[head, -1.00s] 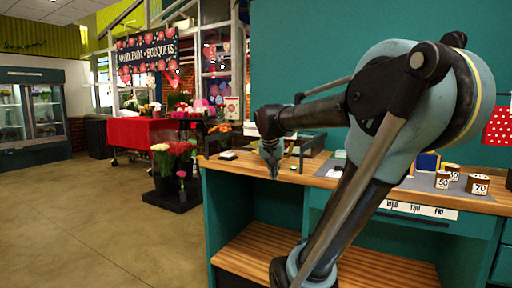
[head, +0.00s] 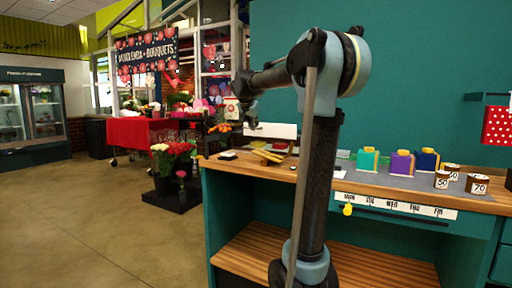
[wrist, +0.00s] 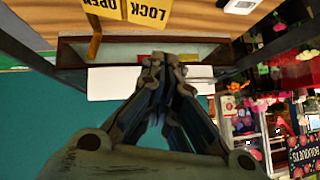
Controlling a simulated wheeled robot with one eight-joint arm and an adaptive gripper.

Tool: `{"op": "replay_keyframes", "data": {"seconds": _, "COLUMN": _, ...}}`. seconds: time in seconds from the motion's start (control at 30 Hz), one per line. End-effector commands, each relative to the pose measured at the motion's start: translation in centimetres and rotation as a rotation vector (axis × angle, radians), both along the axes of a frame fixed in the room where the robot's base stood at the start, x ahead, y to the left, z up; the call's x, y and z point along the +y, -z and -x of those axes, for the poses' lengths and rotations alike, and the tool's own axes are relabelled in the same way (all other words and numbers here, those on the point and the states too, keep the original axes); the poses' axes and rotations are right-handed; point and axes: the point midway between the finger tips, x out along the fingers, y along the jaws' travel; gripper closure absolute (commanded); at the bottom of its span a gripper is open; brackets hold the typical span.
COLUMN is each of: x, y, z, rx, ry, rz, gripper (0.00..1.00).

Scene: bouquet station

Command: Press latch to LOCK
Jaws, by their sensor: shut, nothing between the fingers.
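Yellow LOCK (wrist: 148,12) and OPEN (wrist: 103,7) labels lie side by side at the top of the wrist view. In the head view, the yellow labels (head: 267,157) lie at the counter's left end, too small to read. A short yellow-brown bar (wrist: 95,42) stands by the OPEN label and looks like the latch. It is on the OPEN side, away from LOCK. My gripper (wrist: 165,60) is shut and empty, apart from the bar and labels. In the head view my gripper (head: 246,112) is raised above the counter's left end.
A shallow box with a white upright panel (head: 271,130) stands behind the labels. Teal, purple and navy blocks (head: 402,163) and numbered cups (head: 478,184) stand farther right on the wooden counter (head: 225,166).

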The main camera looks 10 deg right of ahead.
Motion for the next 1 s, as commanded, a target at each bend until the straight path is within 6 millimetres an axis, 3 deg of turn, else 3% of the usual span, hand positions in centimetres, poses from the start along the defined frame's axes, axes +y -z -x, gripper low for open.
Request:
{"op": "replay_keyframes", "data": {"seconds": 0.37, "x": -0.6, "y": 1.4, "z": -1.4, "rx": 0.001, "ry": 0.000, "rz": 0.001, "gripper": 1.00}}
{"op": "replay_keyframes", "data": {"seconds": 0.83, "x": -2.9, "y": 7.0, "z": -6.9, "rx": 0.001, "ry": 0.000, "rz": 0.001, "gripper": 1.00}}
{"op": "replay_keyframes", "data": {"seconds": 1.0, "x": -2.3, "y": 9.3, "z": -7.0, "rx": 0.002, "ry": -0.002, "rz": 0.001, "gripper": 1.00}}
